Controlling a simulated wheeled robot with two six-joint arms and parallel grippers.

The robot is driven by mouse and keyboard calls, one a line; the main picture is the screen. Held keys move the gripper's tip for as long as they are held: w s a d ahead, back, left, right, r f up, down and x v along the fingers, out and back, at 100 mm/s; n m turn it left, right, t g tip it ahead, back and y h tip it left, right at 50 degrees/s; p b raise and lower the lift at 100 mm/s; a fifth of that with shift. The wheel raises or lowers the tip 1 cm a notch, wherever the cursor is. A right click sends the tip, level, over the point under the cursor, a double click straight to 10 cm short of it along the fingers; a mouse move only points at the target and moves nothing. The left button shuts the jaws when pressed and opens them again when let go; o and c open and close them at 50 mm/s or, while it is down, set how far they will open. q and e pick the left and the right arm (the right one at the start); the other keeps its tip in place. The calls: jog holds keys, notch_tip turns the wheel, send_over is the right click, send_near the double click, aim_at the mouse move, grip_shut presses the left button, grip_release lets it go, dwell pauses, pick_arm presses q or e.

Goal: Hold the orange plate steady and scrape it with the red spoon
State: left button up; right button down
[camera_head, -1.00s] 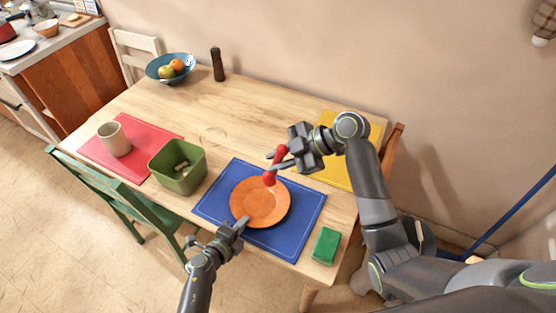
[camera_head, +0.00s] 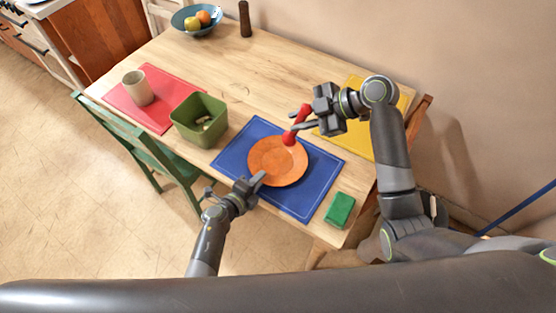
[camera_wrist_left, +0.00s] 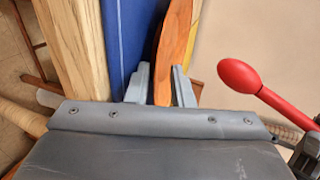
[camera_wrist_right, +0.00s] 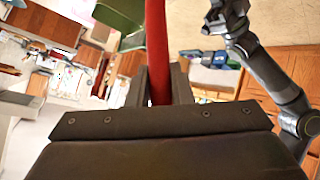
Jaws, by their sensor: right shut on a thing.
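The orange plate (camera_head: 280,163) lies on the blue mat (camera_head: 232,152). My left gripper (camera_head: 262,180) is at the plate's lower-left rim. In the left wrist view the rim of the plate (camera_wrist_left: 174,45) stands between the two fingers (camera_wrist_left: 160,88), which look slightly apart around it. My right gripper (camera_head: 302,127) is shut on the red spoon (camera_head: 289,139). The spoon's bowl hangs over the plate's upper rim; I cannot tell whether it touches. The spoon's red handle (camera_wrist_right: 157,50) shows between the right fingers (camera_wrist_right: 159,85) in the right wrist view.
A green sponge (camera_head: 340,209) lies at the table's front right. A cup (camera_head: 138,88) stands on the red mat (camera_head: 165,110). A yellow mat (camera_head: 388,138) lies behind my right arm.

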pick_arm(q)
jog(key=v, duration=1.2)
jog(key=shift+f, duration=0.15)
pick_arm(e)
jog(key=shift+d, duration=0.1)
